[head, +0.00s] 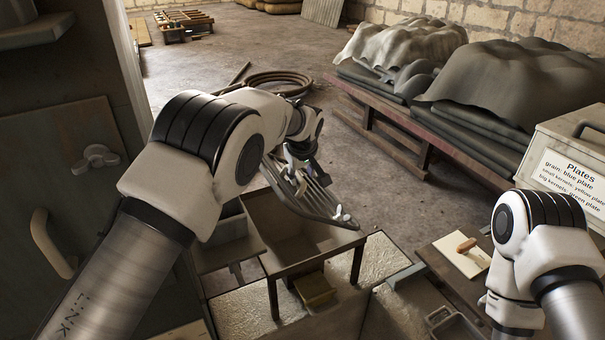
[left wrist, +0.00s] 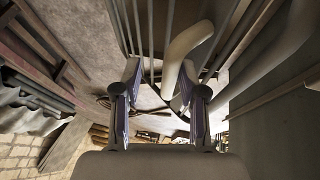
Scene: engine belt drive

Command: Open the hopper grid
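The hopper (head: 300,258) is a brown open box on legs in the middle of the head view. Its grid (head: 318,207), a frame of dark bars, is tilted up at the far side of the box, and the inside shows. My left gripper (head: 298,165) is at the grid's upper left part, partly hidden by my arm. In the left wrist view my left gripper (left wrist: 160,80) has its fingers apart. A pale curved handle (left wrist: 188,52) passes between them, closer to the right finger, with the grid bars (left wrist: 145,30) behind. My right gripper is out of sight.
A cabinet door (head: 60,150) with a handle stands at left. A box labelled Plates (head: 570,165) is at right, near a low table (head: 440,262) with a wooden-handled tool. Covered piles (head: 520,80) lie on pallets behind.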

